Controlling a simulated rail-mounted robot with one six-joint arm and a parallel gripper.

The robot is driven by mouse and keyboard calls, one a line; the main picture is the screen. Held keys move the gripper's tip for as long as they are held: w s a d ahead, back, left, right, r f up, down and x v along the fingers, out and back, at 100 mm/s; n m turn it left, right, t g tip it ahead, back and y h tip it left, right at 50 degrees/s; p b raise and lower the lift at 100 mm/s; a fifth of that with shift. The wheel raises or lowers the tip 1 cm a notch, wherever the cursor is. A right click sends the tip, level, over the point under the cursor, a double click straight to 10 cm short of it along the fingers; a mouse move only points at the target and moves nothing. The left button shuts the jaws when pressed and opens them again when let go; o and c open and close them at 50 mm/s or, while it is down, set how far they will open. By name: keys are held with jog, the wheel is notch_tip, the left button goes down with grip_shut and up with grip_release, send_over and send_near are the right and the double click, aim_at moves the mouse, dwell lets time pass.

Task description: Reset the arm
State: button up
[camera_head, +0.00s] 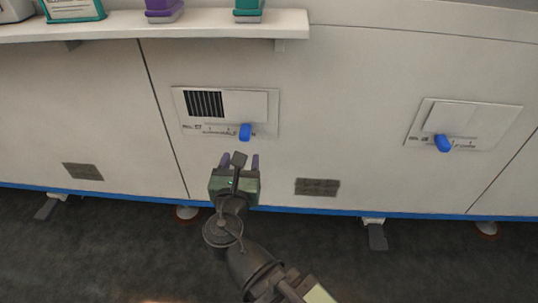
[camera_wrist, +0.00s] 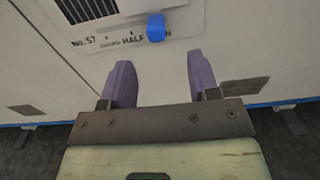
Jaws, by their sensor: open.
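My gripper (camera_head: 240,161) is in front of the white wall panel, just below a blue slider knob (camera_head: 245,132). Its two purple fingers are apart with nothing between them. In the wrist view my gripper (camera_wrist: 160,82) shows the same open fingers, and the blue knob (camera_wrist: 156,27) lies beyond them, above the gap. The knob sits on a vent plate (camera_head: 225,112) with a partly uncovered dark grille and printed labels. In the wrist view the label includes "NO. 57" and "HALF". The fingers appear clear of the knob, though the exact distance is hard to tell.
A second plate (camera_head: 465,124) with a blue knob (camera_head: 443,143) is on the right, its cover closed. A white shelf (camera_head: 200,26) at upper left holds purple and teal items. Small grey plaques and a blue strip (camera_head: 330,211) run low along the wall. Dark floor lies below.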

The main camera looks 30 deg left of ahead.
jog(key=shift+s+a, duration=0.1)
dwell(0.3)
jog(key=w+d+f+m+g+h+p, duration=0.2)
jog(key=d+f+m+g+h, duration=0.1)
jog(key=d+m, duration=0.4)
jog(key=w+d+f+m+g+h+p, duration=0.2)
jog(key=d+m+g+h, duration=0.15)
jog(key=m, duration=0.65)
jog(key=w+d+f+m+g+h+p, duration=0.2)
jog(key=w+d+f+m+h, duration=0.1)
jog(key=d+m, duration=0.4)
jog(key=w+d+r+m+g+y+p, duration=0.1)
jog(key=w+d+r+m+g+p, duration=0.25)
jog(key=d, duration=0.55)
jog(key=d+r+m+g+p, duration=0.2)
jog(key=d+m+p, duration=0.2)
jog(key=d+m, duration=0.4)
jog(key=w+d+r+m+g+y+p, duration=0.1)
jog(key=w+d+r+m+g+p, duration=0.3)
jog(key=d, duration=0.6)
notch_tip(320, 180, up, 36)
jog(key=s+d+m+t+p, duration=0.1)
jog(key=s+p, duration=0.1)
jog(key=p, duration=3.5)
jog(key=shift+s+d+t, duration=0.15)
jog(key=shift+d+t, duration=0.15)
